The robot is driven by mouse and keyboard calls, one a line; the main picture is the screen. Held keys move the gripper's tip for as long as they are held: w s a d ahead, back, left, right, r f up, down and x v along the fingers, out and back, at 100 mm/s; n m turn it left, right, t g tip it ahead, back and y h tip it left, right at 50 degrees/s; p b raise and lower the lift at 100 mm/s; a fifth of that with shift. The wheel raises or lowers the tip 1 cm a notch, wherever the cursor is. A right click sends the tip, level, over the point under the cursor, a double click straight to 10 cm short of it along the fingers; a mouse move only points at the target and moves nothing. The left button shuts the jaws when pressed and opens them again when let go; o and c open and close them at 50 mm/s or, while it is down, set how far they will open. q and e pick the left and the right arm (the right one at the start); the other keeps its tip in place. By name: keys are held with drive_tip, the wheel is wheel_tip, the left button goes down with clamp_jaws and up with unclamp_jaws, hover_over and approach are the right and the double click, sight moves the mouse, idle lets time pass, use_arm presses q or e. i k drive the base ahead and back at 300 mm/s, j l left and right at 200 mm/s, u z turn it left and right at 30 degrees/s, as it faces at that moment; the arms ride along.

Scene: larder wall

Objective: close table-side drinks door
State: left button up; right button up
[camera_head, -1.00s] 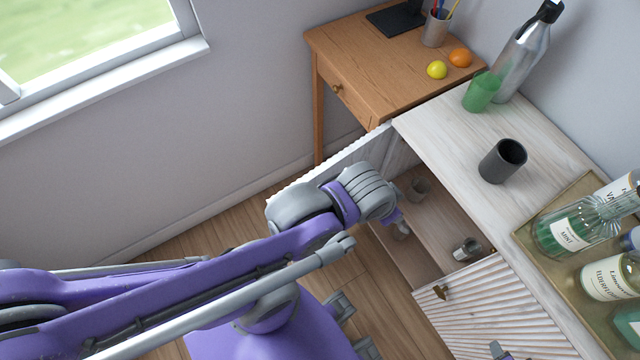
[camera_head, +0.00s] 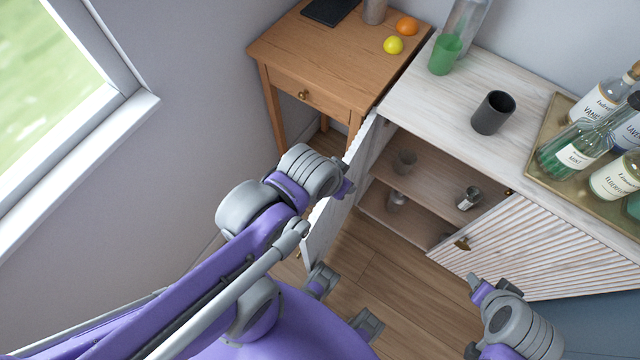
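The table-side drinks door (camera_head: 323,232) is white and fluted. It stands open, swung out from the cabinet's left end beside the wooden table, and I see it nearly edge-on. My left arm covers part of it. My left gripper (camera_head: 346,187) is at the door beyond my wrist. Its fingers are mostly hidden, and I cannot tell whether it touches the door. My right gripper (camera_head: 473,318) is at the lower right, in front of the cabinet, with its fingers apart and nothing visible between them.
The other fluted door (camera_head: 560,240) looks shut. The wooden table (camera_head: 335,50) adjoins the left end.

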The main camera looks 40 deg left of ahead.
sight(329, 215)
drive_tip(key=k+j+z, duration=0.1)
drive_tip(key=j, duration=0.3)
drive_tip(key=k+j, duration=0.25)
drive_tip(key=k+j+z, duration=0.15)
drive_tip(key=j, duration=0.35)
drive_tip(key=k+j+z, duration=0.1)
drive_tip(key=j, duration=0.25)
drive_tip(key=l, duration=0.35)
drive_tip(key=k+l, duration=0.15)
drive_tip(key=l, duration=0.2)
